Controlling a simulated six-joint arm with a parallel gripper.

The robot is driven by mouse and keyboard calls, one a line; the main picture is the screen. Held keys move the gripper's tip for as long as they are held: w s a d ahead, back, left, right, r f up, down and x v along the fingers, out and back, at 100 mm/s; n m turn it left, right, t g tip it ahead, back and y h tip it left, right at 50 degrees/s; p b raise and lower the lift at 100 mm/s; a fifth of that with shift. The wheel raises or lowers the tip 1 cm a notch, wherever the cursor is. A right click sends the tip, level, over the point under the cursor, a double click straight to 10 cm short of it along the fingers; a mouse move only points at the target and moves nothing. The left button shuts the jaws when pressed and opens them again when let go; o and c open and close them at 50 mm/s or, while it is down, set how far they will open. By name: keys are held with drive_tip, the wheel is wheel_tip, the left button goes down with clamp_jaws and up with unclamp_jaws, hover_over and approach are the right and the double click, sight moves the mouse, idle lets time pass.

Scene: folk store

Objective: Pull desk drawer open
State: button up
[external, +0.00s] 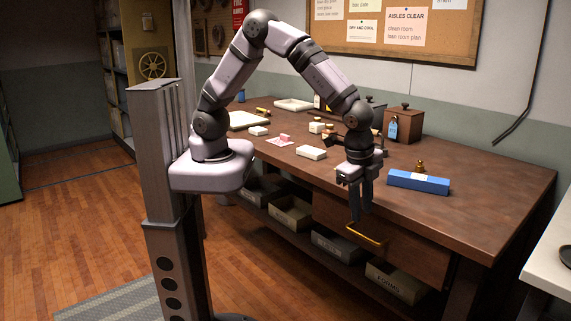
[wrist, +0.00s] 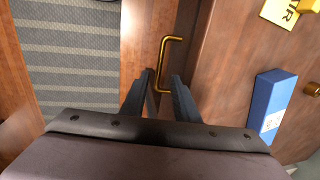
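The desk drawer (external: 410,255) is a brown wooden front under the right part of the desk top. Its brass bar handle (external: 366,234) sticks out from it. The handle also shows in the wrist view (wrist: 166,48), just ahead of the fingers. My gripper (external: 361,214) points down in front of the desk edge, with its tips close to the handle. In the wrist view my gripper (wrist: 161,78) has its two dark fingers apart, and the handle's near end lies between or just beyond the tips. I cannot tell whether they touch it.
The brown desk top (external: 470,205) holds a blue box (external: 418,181), a white block (external: 312,153) and a wooden box (external: 403,123). Labelled bins (external: 397,282) stand on the shelf below. A white table (external: 550,265) is at the right. The floor in front is clear.

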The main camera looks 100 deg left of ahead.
sight(362, 235)
drive_tip(key=shift+w+a+f+p, duration=0.15)
drive_tip(key=shift+f, duration=1)
drive_tip(key=shift+w+a+f+p, duration=0.1)
drive_tip(key=shift+w+a+f, duration=0.05)
drive_tip(key=shift+f, duration=1)
drive_tip(key=shift+w+a+f+p, duration=0.15)
drive_tip(key=shift+f, duration=1)
clamp_jaws()
